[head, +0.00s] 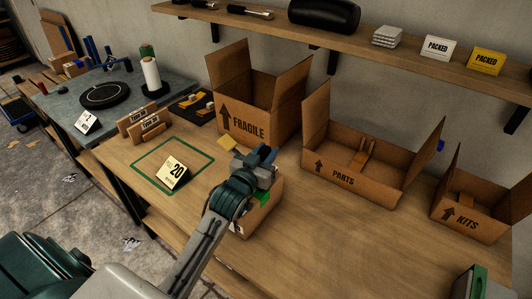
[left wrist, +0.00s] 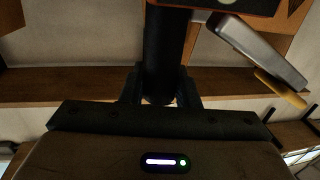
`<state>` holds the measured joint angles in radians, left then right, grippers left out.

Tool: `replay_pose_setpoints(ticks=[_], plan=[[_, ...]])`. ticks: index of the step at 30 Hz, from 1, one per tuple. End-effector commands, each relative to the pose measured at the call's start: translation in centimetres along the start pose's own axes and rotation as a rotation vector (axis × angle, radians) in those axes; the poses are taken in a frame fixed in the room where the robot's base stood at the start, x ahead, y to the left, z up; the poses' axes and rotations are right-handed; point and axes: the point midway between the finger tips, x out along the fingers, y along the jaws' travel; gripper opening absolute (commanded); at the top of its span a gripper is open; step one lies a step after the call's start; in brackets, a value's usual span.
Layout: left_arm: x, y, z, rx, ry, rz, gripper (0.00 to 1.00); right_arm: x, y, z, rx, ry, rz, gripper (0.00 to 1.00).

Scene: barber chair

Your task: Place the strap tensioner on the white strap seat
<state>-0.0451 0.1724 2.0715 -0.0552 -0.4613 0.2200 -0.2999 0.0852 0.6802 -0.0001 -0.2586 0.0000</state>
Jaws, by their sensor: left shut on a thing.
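My left gripper (head: 262,166) is above the bench, over a small cardboard box (head: 264,212) with a green mark. In the left wrist view its dark fingers (left wrist: 160,92) are shut on a black upright handle, which I take to be the strap tensioner (left wrist: 165,50). A grey bar with a yellow-orange end (left wrist: 275,85) shows beside that handle; how they join is hidden. In the head view the gripper mostly hides the held thing. I cannot pick out the white strap seat with certainty. My right gripper is not in view.
Open cartons marked FRAGILE (head: 247,128), PARTS (head: 343,180) and KITS (head: 466,217) line the back. A 20 card (head: 174,172) stands in a green outline at left.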

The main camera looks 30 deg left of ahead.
Motion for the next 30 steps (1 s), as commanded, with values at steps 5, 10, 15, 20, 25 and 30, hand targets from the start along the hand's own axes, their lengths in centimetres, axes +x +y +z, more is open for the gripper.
replay_pose_setpoints(ticks=[5,10,15,20,25,30], plan=[[0.0,0.0,0.2,0.000,0.001,0.000,0.38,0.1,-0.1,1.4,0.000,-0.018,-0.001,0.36],[0.0,0.0,0.2,0.000,0.001,0.000,0.50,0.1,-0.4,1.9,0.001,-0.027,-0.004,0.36],[0.0,0.0,0.1,0.000,0.002,0.000,0.50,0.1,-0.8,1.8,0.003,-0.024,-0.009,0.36],[-1.0,0.0,0.1,0.001,0.000,0.000,0.50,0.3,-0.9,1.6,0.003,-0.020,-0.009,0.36],[-4.3,0.0,0.3,0.004,-0.001,0.001,0.50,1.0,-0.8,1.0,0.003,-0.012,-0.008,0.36],[-7.9,0.0,0.3,0.003,-0.001,0.001,0.50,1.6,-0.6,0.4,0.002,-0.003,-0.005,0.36]])
